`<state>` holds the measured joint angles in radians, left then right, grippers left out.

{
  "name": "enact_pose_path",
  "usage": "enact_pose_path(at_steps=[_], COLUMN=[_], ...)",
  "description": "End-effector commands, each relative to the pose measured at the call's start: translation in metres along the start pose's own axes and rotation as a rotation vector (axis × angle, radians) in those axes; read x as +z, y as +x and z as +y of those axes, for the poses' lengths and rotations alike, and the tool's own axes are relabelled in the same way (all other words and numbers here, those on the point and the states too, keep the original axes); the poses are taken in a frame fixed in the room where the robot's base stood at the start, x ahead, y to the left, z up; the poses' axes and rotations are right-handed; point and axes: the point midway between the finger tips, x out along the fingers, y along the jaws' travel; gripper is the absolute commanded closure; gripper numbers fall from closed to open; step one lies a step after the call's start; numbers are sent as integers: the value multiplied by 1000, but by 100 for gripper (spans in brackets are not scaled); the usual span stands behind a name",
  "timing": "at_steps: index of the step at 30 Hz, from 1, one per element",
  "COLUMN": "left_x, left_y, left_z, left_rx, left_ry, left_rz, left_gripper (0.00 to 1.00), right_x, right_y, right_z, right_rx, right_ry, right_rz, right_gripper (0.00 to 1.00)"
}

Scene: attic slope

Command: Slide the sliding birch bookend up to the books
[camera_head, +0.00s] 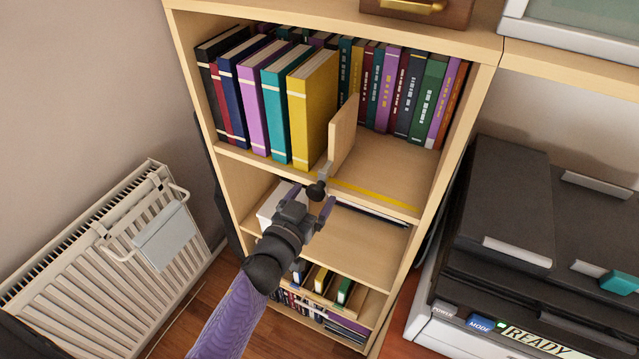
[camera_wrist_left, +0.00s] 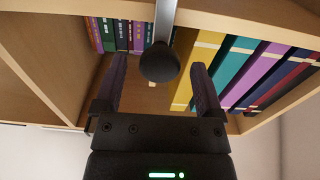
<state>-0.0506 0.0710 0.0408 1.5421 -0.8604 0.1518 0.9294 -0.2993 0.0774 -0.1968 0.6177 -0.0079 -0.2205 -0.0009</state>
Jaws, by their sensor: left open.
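The birch bookend (camera_head: 342,137) stands upright on the upper shelf, just right of the yellow book (camera_head: 313,105). I cannot tell whether a gap lies between them. A grey metal bar runs from the bookend's foot to a black round knob (camera_head: 317,189) in front of the shelf edge. My left gripper (camera_head: 311,199) is open at the knob. In the left wrist view the knob (camera_wrist_left: 160,63) sits between the two spread fingers, with space visible on both sides. The front books (camera_head: 270,90) stand in a row left of the bookend. My right gripper is not in view.
Another row of books (camera_head: 410,95) stands along the back of the shelf. A yellow strip (camera_head: 375,195) lies along the front edge, right of the bookend, where the shelf is bare. A radiator (camera_head: 110,255) is at left; a dark printer-like machine (camera_head: 510,200) is at right.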

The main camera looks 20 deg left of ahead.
Motion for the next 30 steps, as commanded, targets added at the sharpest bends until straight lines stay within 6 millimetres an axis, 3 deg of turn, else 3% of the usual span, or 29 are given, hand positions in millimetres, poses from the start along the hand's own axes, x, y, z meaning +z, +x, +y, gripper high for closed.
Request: enact_pose_path(at_steps=[6,16,28,30], left_x=[1,0,1,1], left_y=[31,37,36,36], left_z=[0,0,0,0], left_rx=[0,0,0,0], left_ry=[1,0,0,0], left_rz=[0,-2,-2,-3], left_gripper=[11,11,96,100], right_x=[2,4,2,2], right_y=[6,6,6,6], right_z=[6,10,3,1], right_rx=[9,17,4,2], right_ry=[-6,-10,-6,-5], right_rz=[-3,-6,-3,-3], right_gripper=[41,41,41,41])
